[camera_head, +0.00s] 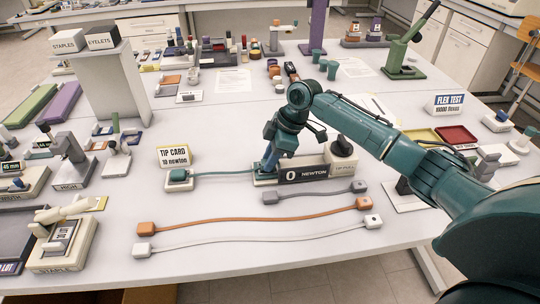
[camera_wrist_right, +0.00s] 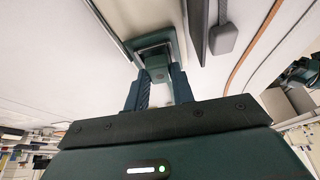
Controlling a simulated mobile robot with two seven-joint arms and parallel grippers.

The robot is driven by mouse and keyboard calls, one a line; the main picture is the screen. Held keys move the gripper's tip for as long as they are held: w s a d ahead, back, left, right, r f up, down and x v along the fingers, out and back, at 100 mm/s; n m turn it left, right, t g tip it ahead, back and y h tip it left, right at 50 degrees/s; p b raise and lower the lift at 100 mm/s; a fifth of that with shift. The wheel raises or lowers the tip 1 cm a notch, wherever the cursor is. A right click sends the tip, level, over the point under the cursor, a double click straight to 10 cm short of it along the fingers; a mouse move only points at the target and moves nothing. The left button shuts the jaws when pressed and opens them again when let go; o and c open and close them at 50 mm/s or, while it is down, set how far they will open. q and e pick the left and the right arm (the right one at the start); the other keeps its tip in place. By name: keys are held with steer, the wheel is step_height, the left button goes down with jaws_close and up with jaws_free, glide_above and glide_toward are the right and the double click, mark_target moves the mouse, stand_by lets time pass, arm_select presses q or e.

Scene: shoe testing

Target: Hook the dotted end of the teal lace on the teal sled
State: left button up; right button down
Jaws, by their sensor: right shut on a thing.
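The teal lace (camera_head: 225,173) runs nearly straight from a teal end block (camera_head: 179,175) in a pale holder at the left to my right gripper (camera_head: 268,166). My right gripper is shut on the lace's other end, a teal block that shows between the fingers in the wrist view (camera_wrist_right: 157,75). It is low over the left end of the pale pull tester, where a teal part, seemingly the sled (camera_wrist_right: 152,42), shows just past the block. The fingers hide the contact, so I cannot tell whether the end is hooked. My left gripper is out of view.
The tester's display (camera_head: 302,174) reads 0 NEWTON, with a black knob (camera_head: 342,146) behind it. Grey (camera_head: 315,193), orange (camera_head: 255,220) and white (camera_head: 255,239) laces lie in front. A TIP CARD sign (camera_head: 174,157) stands behind the pale holder. The front table edge is clear.

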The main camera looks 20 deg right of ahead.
steer(key=shift+s+f, duration=0.3)
steer(key=shift+f, duration=0.6)
stand_by(0.4)
steer(key=c, duration=1.1)
jaws_free()
steer(key=shift+a+f, duration=0.1)
steer(key=b+v, duration=0.1)
steer(key=v, duration=1.3)
steer(key=shift+w+r, duration=0.3)
steer(key=shift+w, duration=0.05)
